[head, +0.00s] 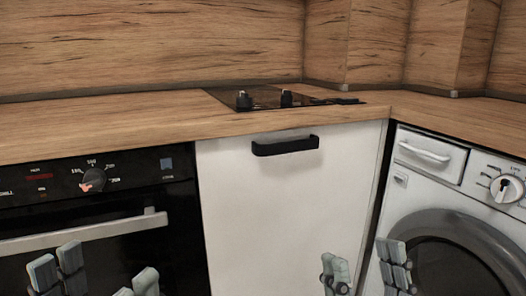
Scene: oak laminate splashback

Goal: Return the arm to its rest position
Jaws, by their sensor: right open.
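My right gripper (365,270) shows at the bottom of the head view, in front of the white cabinet door and the washing machine's left edge. Its two fingers are wide apart with nothing between them. My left gripper (100,276) shows at the bottom left, in front of the oven. Its fingers are also apart and look empty. Only the finger ends of both grippers are in view; the arms are below the picture edge.
A black oven (150,255) with a metal handle stands at left. A white cabinet door (270,205) with a black handle (285,146) is in the middle. A washing machine (425,200) stands at right. The wooden worktop (110,122) carries a dark hob (265,95) and is otherwise clear.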

